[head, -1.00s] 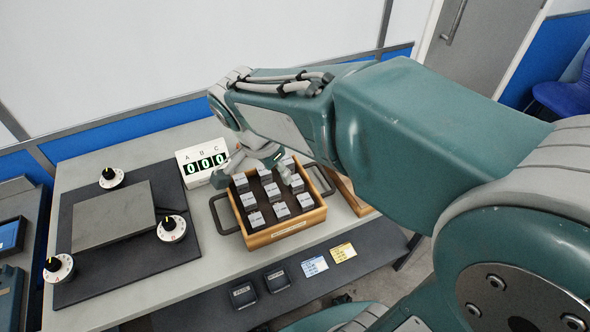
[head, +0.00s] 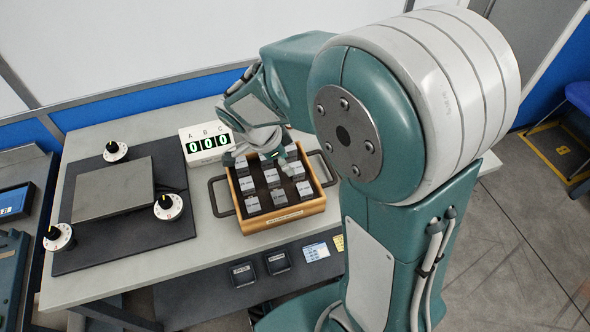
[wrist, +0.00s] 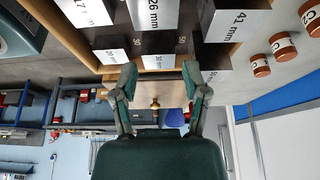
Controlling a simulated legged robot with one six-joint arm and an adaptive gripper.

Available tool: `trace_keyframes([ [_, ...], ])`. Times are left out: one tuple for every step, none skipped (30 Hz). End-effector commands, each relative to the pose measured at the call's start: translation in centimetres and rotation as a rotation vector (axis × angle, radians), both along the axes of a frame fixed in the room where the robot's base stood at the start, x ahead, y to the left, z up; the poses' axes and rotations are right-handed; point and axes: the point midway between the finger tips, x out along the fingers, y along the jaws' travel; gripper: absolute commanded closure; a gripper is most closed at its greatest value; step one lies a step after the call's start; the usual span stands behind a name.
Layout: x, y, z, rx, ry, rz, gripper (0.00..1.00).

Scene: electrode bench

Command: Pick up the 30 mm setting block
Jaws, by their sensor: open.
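A wooden tray (head: 286,220) holds rows of dark grey blocks with white labels. My gripper (wrist: 158,82) is open in the wrist view, with its fingertips apart on either side of a block (wrist: 158,48) in the tray. That block's label is small and I cannot read it surely, so I cannot tell whether it is the 30 mm block. Blocks labelled 26 mm (wrist: 152,16) and 41 mm (wrist: 232,22) show beyond it. In the head view my gripper (head: 262,148) is over the back of the tray and hides part of the back row.
A display (head: 205,143) reading 000 stands left of the tray, close to my gripper. A dark plate (head: 113,188) with several dials lies further left. The tray has black side handles (head: 214,198).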

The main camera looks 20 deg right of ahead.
Motion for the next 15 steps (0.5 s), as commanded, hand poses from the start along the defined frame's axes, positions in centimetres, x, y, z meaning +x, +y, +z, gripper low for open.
trace_keyframes([
  [-0.1, -0.4, -0.9, -0.002, 0.005, -0.001, 0.41],
  [-0.1, -0.5, -1.4, -0.003, 0.004, 0.000, 0.41],
  [-0.2, -0.6, -2.0, -0.004, 0.005, 0.000, 0.41],
  [-0.2, -0.6, -2.4, -0.005, 0.005, -0.001, 0.41],
  [-0.1, -0.6, -2.7, -0.006, 0.003, 0.000, 0.41],
  [-0.1, -0.8, -3.1, -0.007, 0.004, 0.001, 0.41],
  [-0.1, -0.8, -3.3, -0.007, 0.003, 0.002, 0.41],
  [-0.1, -0.8, -3.5, -0.007, 0.002, 0.002, 0.41],
  [-0.1, -0.8, -3.6, -0.007, 0.001, 0.002, 0.41],
  [-0.1, -0.8, -3.6, -0.007, 0.001, 0.002, 0.41],
  [-0.1, -0.8, -3.6, -0.007, 0.000, 0.002, 0.41],
  [-0.1, -0.8, -3.6, -0.007, 0.000, 0.002, 0.41],
  [-0.1, -0.8, -3.6, -0.006, 0.000, 0.002, 0.41],
  [-0.1, -0.9, -3.6, -0.005, 0.000, 0.002, 0.41],
  [-0.1, -0.9, -3.6, -0.005, 0.000, 0.002, 0.41],
])
